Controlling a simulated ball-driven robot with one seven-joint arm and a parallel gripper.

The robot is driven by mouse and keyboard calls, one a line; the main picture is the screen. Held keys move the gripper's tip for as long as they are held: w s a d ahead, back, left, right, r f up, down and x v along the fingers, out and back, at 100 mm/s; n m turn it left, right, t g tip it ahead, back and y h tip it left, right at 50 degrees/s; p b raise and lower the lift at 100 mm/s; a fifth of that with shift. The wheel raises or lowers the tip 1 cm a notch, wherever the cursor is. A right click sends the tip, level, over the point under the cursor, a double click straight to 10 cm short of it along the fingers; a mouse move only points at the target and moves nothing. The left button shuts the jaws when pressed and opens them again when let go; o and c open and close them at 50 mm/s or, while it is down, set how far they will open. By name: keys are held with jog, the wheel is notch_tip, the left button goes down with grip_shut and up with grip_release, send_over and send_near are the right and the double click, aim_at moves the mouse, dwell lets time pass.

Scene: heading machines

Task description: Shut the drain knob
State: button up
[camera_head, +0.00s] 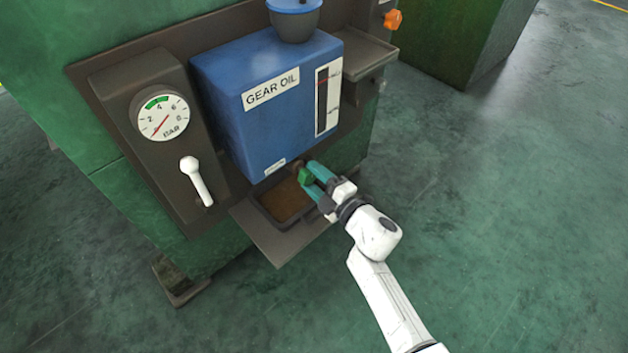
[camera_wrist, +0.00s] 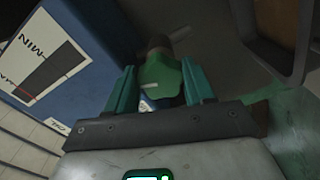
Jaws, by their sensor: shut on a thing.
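The drain knob is a small green piece on a dark stem, below the blue gear oil tank (camera_head: 235,125) in the head view. In the wrist view the green drain knob (camera_wrist: 161,78) sits between the two teal fingers. My gripper (camera_head: 310,178) reaches it from the lower right in the head view, and the wrist view shows my gripper (camera_wrist: 160,88) closed about the knob's sides. The fingers partly hide the knob in the head view, and its exact turn angle is hard to tell.
A drip tray (camera_head: 275,240) with brown liquid lies under the tank. A pressure gauge (camera_head: 163,117) and a white lever (camera_head: 197,181) are on the panel to the left. A shelf (camera_head: 368,52) juts out at the upper right. Open green floor (camera_head: 500,220) lies to the right.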

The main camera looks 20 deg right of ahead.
jog(key=shift+n+b, duration=0.5)
jog(key=shift+n, duration=1.4)
jog(key=o, duration=1.1)
jog(key=shift+c, duration=0.2)
jog(key=p+v, duration=0.2)
jog(key=v, duration=0.8)
jog(key=shift+s, duration=0.4)
jog(key=shift+d, duration=0.1)
